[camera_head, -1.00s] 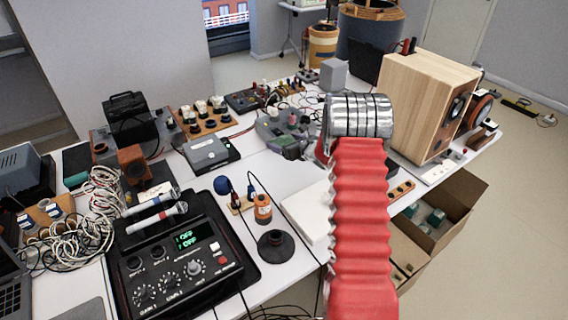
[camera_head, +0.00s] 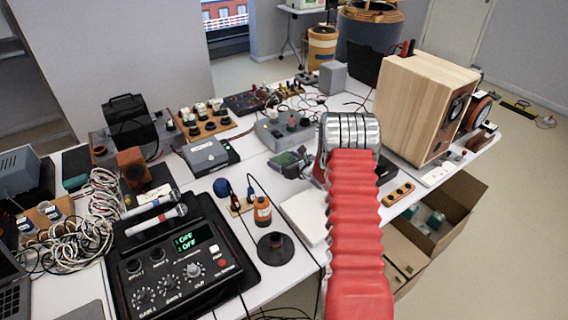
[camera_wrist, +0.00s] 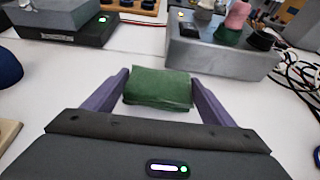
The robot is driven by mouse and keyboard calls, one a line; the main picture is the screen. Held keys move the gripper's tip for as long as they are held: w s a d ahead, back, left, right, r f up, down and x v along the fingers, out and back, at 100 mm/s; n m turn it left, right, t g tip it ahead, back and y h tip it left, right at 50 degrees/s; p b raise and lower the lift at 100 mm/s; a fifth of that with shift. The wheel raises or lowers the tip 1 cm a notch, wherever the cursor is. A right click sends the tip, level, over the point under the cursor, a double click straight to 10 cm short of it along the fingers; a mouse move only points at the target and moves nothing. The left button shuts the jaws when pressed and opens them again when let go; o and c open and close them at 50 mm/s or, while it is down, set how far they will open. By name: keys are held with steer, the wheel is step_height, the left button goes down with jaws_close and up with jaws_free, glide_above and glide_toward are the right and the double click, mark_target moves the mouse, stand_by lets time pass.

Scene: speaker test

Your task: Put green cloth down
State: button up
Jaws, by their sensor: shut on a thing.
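The green cloth (camera_wrist: 158,88) is a folded pad held between the two purple fingers of my gripper (camera_wrist: 160,92) in the wrist view. My gripper is shut on it. In the head view my gripper (camera_head: 290,163) is just left of my red arm, over the white table (camera_head: 262,170), with the green cloth (camera_head: 284,159) partly showing. I cannot tell whether the cloth touches the table.
A grey box with knobs (camera_wrist: 222,52) stands just beyond the cloth. A grey device on a black base (camera_head: 206,155) stands to the left. A flat white box (camera_head: 303,215) lies nearer. A wooden speaker (camera_head: 420,105) stands at right. White table surface shows around the gripper.

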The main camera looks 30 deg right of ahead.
steer(key=shift+f, duration=0.65)
steer(key=shift+f, duration=0.15)
steer(key=o, duration=1)
steer(key=shift+s+r, duration=0.35)
steer(key=shift+s, duration=0.1)
steer(key=v, duration=1.1)
